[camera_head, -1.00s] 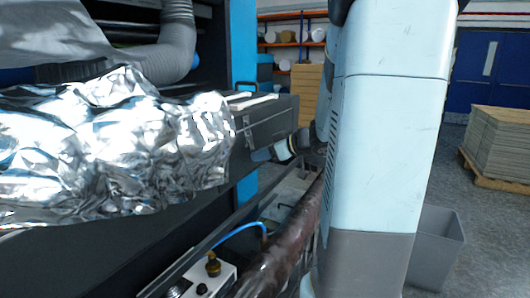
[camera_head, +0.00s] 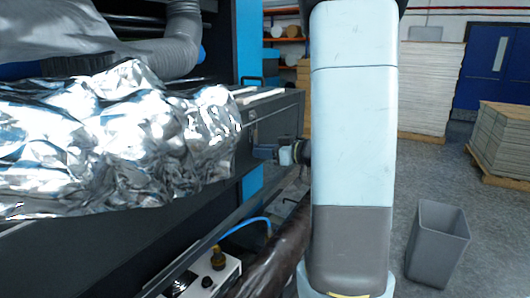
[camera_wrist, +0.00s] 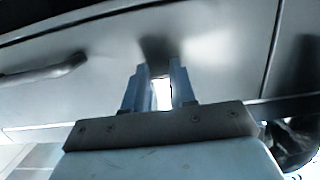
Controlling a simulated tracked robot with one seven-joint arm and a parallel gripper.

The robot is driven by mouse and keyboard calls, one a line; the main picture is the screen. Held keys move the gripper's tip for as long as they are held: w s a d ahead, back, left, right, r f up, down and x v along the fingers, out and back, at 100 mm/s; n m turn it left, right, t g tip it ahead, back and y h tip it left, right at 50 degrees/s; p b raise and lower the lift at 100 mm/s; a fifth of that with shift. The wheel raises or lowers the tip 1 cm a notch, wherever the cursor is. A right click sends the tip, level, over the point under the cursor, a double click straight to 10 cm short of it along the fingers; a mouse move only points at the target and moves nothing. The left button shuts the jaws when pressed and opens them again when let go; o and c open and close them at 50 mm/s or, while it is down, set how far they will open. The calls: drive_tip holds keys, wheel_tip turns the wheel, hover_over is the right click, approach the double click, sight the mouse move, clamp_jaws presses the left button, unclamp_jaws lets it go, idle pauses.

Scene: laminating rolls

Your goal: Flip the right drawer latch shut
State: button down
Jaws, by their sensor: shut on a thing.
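The grey drawer front (camera_head: 272,125) is on the dark machine, just right of the crumpled foil in the head view. It fills the upper wrist view (camera_wrist: 225,50).
Crumpled silver foil (camera_head: 120,140) bulges close on the left. A bar handle (camera_wrist: 45,72) lies left of the fingers. Below are a dark roll (camera_head: 275,255) and a fitting box with a blue hose (camera_head: 245,226). A grey bin (camera_head: 438,245) stands on open floor at right.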

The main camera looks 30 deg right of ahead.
drive_tip(key=shift+d, duration=0.1)
drive_tip(key=c, duration=0.9)
unclamp_jaws()
drive_tip(key=v, duration=1.3)
drive_tip(key=shift+s+d, duration=0.1)
drive_tip(key=shift+s, duration=0.2)
drive_tip(key=s+a+m+g, duration=0.1)
drive_tip(key=s+a+g, duration=0.35)
drive_tip(key=a, duration=0.35)
drive_tip(key=s+a+m+g, duration=0.1)
drive_tip(key=s+a+g, duration=0.35)
drive_tip(key=a, duration=0.45)
drive_tip(key=s+r+m+h, duration=0.1)
drive_tip(key=h, duration=0.2)
drive_tip(key=s+a+r+m+h, duration=0.1)
drive_tip(key=s+m+h, duration=0.1)
drive_tip(key=h, duration=0.1)
drive_tip(key=s+m+t+h, duration=0.1)
drive_tip(key=h, duration=0.2)
drive_tip(key=shift+s+a+r+m, duration=0.3)
drive_tip(key=shift+s+r+m, duration=0.1)
